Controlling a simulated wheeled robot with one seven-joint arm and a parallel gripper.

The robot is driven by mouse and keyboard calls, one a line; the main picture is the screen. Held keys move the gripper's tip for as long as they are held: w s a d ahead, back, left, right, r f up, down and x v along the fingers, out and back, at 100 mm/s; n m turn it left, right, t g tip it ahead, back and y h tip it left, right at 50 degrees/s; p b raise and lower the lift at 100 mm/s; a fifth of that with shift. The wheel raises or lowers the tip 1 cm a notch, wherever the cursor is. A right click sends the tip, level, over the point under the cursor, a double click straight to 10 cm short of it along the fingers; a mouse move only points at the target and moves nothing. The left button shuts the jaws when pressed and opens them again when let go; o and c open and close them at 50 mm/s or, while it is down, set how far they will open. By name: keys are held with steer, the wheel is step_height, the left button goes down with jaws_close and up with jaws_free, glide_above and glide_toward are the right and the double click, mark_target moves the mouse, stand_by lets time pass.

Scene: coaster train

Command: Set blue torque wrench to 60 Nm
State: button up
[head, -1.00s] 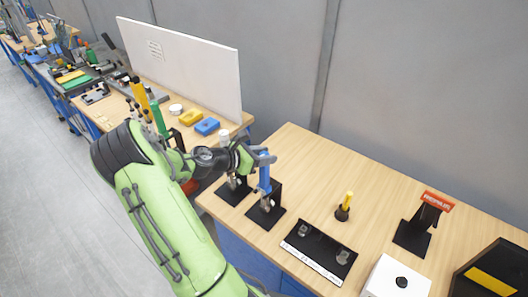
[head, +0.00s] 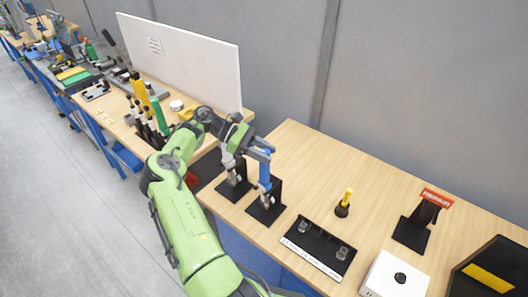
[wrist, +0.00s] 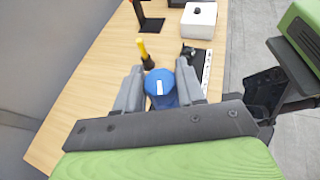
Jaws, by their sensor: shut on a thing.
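The blue torque wrench (head: 265,178) stands upright, its lower end at a black stand (head: 277,201) on the wooden table. My gripper (head: 262,152) is at the top of its blue handle. In the wrist view, the round blue handle end (wrist: 160,80) with a white mark sits between the two grey fingers of my gripper (wrist: 160,88), which are shut on it. The scale on the wrench is too small to read, and the wrench's lower part is hidden in the wrist view.
A second black stand (head: 233,190) with a grey tool is close on the left. A black plate with a white label strip (head: 312,264), a yellow-handled tool (head: 346,197), a red-topped black stand (head: 411,236) and a white box (head: 395,275) are to the right. Bare table lies behind.

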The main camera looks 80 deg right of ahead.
steer(key=shift+m+y, duration=0.9)
steer(key=shift+a+t, duration=0.1)
steer(key=shift+t, duration=0.2)
steer(key=o, duration=1)
steer(key=shift+c, duration=0.2)
